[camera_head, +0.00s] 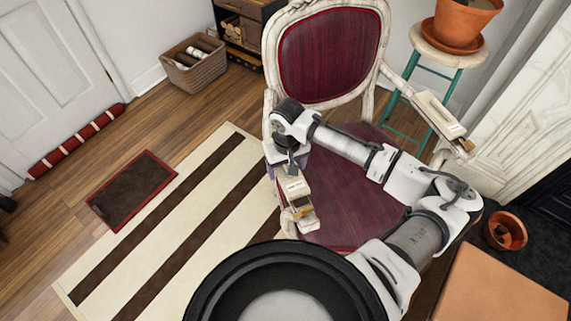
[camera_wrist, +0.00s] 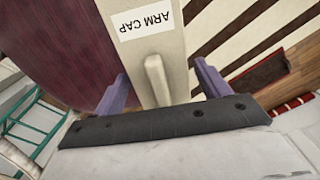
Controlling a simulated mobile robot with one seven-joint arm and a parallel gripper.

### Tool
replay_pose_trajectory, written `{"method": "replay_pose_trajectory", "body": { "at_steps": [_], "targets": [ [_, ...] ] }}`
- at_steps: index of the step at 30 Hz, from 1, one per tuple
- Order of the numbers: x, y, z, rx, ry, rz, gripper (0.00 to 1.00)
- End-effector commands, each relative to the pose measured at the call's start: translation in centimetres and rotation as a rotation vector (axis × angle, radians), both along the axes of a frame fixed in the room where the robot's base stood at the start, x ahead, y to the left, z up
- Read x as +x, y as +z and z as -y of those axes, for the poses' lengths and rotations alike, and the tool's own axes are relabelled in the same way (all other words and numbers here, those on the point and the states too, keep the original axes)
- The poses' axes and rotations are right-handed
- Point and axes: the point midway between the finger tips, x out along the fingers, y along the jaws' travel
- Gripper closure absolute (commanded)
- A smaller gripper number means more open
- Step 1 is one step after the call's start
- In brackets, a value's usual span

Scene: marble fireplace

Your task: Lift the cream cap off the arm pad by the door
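The cream cap (camera_head: 294,188) lies along the chair's left arm, on the side towards the door (camera_head: 50,75). In the wrist view the cap (camera_wrist: 172,48) carries an upside-down "ARM CAP" label and a raised cream grip bar (camera_wrist: 156,78). My gripper (camera_head: 287,158) is over the rear part of this cap. In the wrist view its two purple fingers (camera_wrist: 161,70) are spread wide, one on each side of the cap and bar. I cannot tell whether either finger touches the cap. The arm pad beneath is mostly hidden.
A similar cream cap (camera_head: 440,114) lies on the chair's other arm. The red chair back (camera_head: 330,55) stands behind my gripper. A green-legged stool (camera_head: 445,55) bears a terracotta pot (camera_head: 462,22).

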Motion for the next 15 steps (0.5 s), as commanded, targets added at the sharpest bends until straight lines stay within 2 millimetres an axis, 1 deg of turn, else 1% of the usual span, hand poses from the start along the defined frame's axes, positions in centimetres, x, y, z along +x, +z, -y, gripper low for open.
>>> {"method": "replay_pose_trajectory", "body": {
  "at_steps": [1, 8, 9, 15],
  "targets": [
    [0.00, 0.01, 0.00, 0.000, 0.000, 0.000, 0.32],
    [0.00, 0.03, -0.01, 0.000, 0.000, 0.000, 0.62],
    [0.01, 0.04, 0.00, 0.000, 0.000, 0.000, 0.63],
    [0.01, 0.09, 0.00, 0.000, 0.000, 0.000, 0.63]
  ]
}}
